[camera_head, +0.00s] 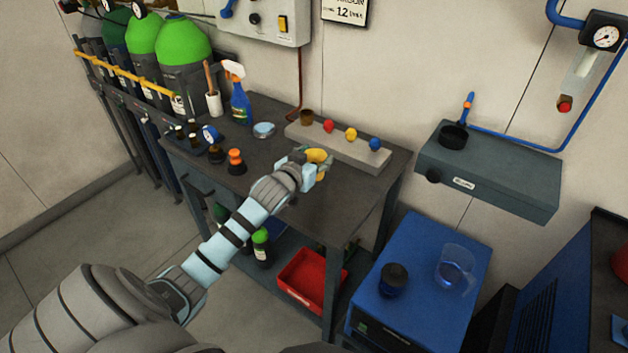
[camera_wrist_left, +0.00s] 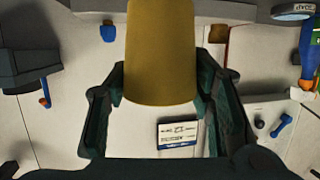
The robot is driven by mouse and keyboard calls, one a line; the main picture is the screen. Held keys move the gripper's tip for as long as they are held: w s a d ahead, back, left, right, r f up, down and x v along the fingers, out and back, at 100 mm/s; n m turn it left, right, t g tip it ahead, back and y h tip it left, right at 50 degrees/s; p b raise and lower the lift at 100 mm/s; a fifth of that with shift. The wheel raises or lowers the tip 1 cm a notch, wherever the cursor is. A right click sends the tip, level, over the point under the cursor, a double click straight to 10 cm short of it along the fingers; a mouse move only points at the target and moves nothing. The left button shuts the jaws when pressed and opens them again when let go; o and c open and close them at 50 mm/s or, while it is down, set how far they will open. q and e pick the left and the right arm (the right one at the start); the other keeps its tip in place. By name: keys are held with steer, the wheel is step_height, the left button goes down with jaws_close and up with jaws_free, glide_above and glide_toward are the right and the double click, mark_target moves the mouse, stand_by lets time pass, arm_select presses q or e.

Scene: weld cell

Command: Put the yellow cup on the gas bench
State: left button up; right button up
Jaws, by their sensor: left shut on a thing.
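The yellow cup (camera_head: 318,155) is at my left gripper (camera_head: 312,170), over the right part of the dark-topped bench (camera_head: 345,205) beside the gas cylinders. In the left wrist view the yellow cup (camera_wrist_left: 160,50) fills the space between the two dark fingers of my left gripper (camera_wrist_left: 161,82), which is shut on it. The fingers and wrist hide part of the cup in the head view. I cannot tell whether the cup touches the bench top. My right gripper is not in view.
A pale block with coloured knobs (camera_head: 338,148) runs along the bench's back. A spray bottle (camera_head: 239,102), a blue dish (camera_head: 263,129) and an orange-topped item (camera_head: 236,162) stand left. The front right bench top is clear. A blue cabinet (camera_head: 420,285) stands right.

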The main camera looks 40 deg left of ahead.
arm_select(q)
step_height(320, 180, down, 6)
steer(key=shift+r+b, duration=0.15)
steer(key=shift+b, duration=0.4)
steer(key=o, duration=1.3)
steer(key=shift+s+d+r, duration=0.1)
steer(key=shift+s+r, duration=0.1)
steer(key=shift+s, duration=0.1)
steer(key=p+v, duration=0.2)
steer(key=v, duration=0.9)
steer(key=shift+s, duration=0.15)
